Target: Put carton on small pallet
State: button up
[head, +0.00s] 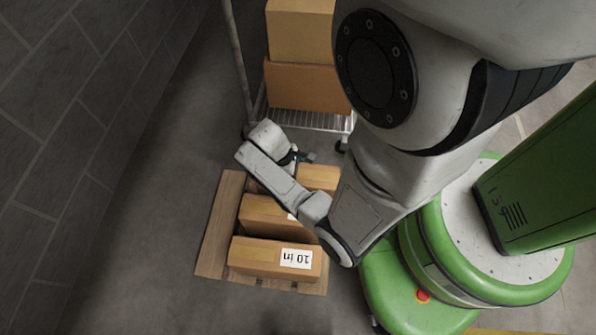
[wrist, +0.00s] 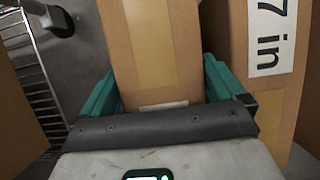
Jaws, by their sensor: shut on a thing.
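My gripper (head: 298,158) is over the far end of the small wooden pallet (head: 216,235). In the wrist view its green fingers (wrist: 160,85) are on both sides of a brown carton (wrist: 152,40) with a lighter tape strip, and are shut on it. In the head view this carton (head: 318,178) shows partly behind my arm at the pallet's far end. I cannot tell whether it rests on the slats or hangs just above. Two more cartons are on the pallet: a middle one (head: 262,219) and a near one (head: 262,257) labelled "10 in".
A wire cart (head: 312,121) with stacked cartons (head: 300,87) stands just beyond the pallet. In the wrist view a carton labelled "7 in" (wrist: 230,50) is close beside my right finger. A grey block wall (head: 70,130) runs along the left, with clear floor between.

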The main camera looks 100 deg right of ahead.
jog(key=shift+f, duration=1)
jog(key=o, duration=1.7)
jog(key=shift+b, duration=0.3)
jog(key=p+v, duration=0.5)
jog(key=v, duration=0.7)
jog(key=shift+w+a+r+n+t+h, duration=0.35)
jog(key=shift+w+a+r+t, duration=0.55)
jog(key=shift+w+a+r, duration=1.6)
jog(key=shift+w+a+r+n+t+h, duration=0.1)
jog(key=shift+w+a+r+n+t, duration=1)
jog(key=shift+a, duration=2.75)
jog(key=shift+w+a+r+m+t+h, duration=0.25)
jog(key=shift+w+a+r+t, duration=0.7)
jog(key=shift+a+r, duration=1.9)
jog(key=shift+w+a+f+g, duration=0.25)
jog(key=shift+a+f, duration=0.1)
jog(key=shift+f, duration=0.05)
